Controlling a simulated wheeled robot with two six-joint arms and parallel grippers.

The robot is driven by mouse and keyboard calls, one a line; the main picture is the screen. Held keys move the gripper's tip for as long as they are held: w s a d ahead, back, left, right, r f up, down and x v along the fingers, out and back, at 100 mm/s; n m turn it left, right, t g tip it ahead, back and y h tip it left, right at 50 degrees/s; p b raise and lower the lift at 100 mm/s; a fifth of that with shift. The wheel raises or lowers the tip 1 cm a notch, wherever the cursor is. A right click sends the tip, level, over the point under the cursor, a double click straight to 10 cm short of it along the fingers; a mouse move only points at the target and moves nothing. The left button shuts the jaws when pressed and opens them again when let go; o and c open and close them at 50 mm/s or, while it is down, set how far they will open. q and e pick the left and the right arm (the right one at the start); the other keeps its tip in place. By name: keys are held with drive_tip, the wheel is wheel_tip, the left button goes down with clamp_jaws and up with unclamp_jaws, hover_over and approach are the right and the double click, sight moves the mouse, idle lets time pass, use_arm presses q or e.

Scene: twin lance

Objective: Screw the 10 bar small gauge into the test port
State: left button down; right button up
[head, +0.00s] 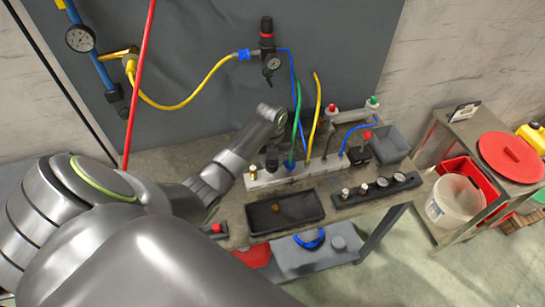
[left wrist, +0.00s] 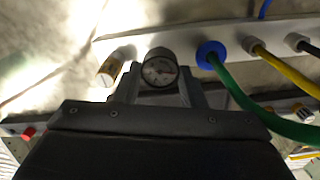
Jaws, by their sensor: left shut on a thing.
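The gauge appears in front of the white port bar (left wrist: 135,43), between a brass fitting (left wrist: 110,70) and a blue collar (left wrist: 210,54) with a green hose. The test port is not distinguishable; the gauge may hide it. I cannot tell whether gauge and bar touch. In the head view my left gripper (head: 272,158) points down over the bar (head: 298,173). My right gripper is not in view.
Green, yellow, black and blue hoses rise from the bar just right of my left gripper. A black tray (head: 262,222) with a small brass piece lies in front. A dark rack (head: 375,192) with gauges and fittings stands to its right. A grey bin (head: 391,143) is behind.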

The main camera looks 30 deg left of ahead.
use_arm(q)
drive_tip(key=c, duration=1.2)
unclamp_jaws()
drive_tip(key=shift+w+a+r, duration=0.25)
drive_tip(key=shift+a+r, duration=0.05)
drive_tip(key=shift+s+a+f, duration=0.1)
drive_tip(key=shift+a+f, duration=0.05)
drive_tip(key=shift+f, duration=0.1)
drive_tip(key=o, duration=0.6)
drive_tip(key=shift+s+d, duration=0.1)
drive_tip(key=shift+d, duration=0.15)
